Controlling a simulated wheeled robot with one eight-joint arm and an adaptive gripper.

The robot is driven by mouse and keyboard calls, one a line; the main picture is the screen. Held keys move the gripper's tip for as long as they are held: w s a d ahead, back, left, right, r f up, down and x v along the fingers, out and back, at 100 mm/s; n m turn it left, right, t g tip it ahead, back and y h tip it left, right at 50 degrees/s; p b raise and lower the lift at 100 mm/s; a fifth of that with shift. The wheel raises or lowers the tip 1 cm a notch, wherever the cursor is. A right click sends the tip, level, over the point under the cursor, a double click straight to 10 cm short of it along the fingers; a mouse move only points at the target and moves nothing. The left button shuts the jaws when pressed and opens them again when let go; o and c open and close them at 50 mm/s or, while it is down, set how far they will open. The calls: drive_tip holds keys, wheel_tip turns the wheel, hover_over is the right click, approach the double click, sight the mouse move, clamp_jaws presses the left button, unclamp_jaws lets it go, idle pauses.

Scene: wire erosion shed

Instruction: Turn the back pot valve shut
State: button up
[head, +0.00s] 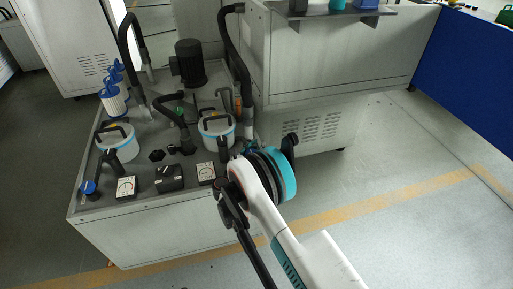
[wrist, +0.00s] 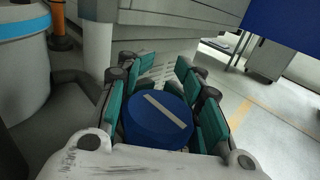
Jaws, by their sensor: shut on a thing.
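The valve is a round blue knob (wrist: 157,125) with a white bar across its top. In the wrist view the bar slants from upper left to lower right. My gripper (wrist: 165,100) is around the knob, its teal-padded fingers shut on it from both sides. In the head view my arm hides this knob and most of the gripper. A white pot with a blue band (head: 217,130) stands just left of my arm; a banded pot (wrist: 24,60) also shows at the left of the wrist view.
Another blue knob (head: 88,187) sits at the bench's front left corner, near a second white pot (head: 117,140). Dials, black hoses and a dark motor (head: 190,62) crowd the bench top. A large grey cabinet (head: 330,55) stands behind my arm. The floor at right is clear.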

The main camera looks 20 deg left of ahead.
drive_tip(key=o, duration=1)
drive_tip(key=shift+a, duration=0.1)
drive_tip(key=v, duration=1.2)
drive_tip(key=shift+f, duration=0.1)
